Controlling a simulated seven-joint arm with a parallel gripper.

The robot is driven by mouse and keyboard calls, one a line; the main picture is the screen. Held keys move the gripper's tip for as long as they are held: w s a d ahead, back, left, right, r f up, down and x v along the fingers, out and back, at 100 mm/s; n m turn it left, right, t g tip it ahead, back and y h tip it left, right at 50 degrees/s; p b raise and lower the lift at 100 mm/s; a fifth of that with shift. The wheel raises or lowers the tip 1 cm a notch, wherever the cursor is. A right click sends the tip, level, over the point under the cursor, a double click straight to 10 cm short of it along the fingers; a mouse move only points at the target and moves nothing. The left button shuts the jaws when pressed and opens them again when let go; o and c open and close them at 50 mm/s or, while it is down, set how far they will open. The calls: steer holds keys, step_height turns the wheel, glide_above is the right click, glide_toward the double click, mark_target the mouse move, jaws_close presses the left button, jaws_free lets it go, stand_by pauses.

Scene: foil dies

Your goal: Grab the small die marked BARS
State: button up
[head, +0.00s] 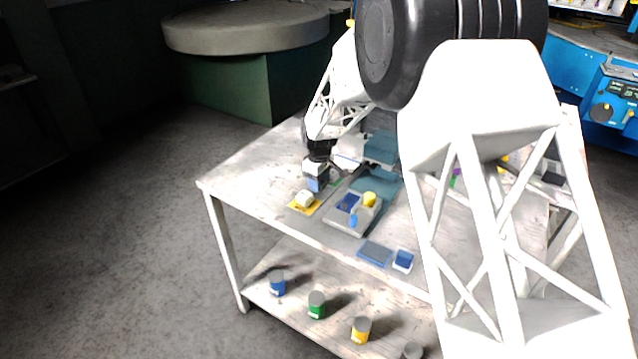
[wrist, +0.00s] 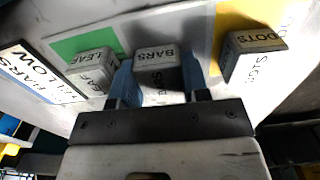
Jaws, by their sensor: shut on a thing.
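The small die marked BARS (wrist: 157,62) is grey-white with dark lettering and sits between the two blue fingers of my gripper (wrist: 158,82) in the wrist view. The fingers are shut on its sides. Behind it is a grey patch; I cannot tell whether the die touches the surface. In the head view my gripper (head: 315,184) is low over the table, and the BARS die is not clear there. A die marked LEAF (wrist: 93,70) stands left of the fingers, by a green patch (wrist: 75,46). A die marked DOTS (wrist: 250,52) stands to the right on a yellow patch (wrist: 228,22).
A printed card (wrist: 38,78) lies left of the LEAF die. In the head view, a grey block with blue and yellow parts (head: 341,220), a blue pad (head: 374,254) and a small blue-lined tray (head: 403,261) stand near the front edge. Several jars stand on the lower shelf (head: 300,292).

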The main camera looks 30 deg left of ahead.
step_height(320, 180, up, 10)
steer(key=shift+f, duration=0.1)
stand_by(0.5)
stand_by(0.5)
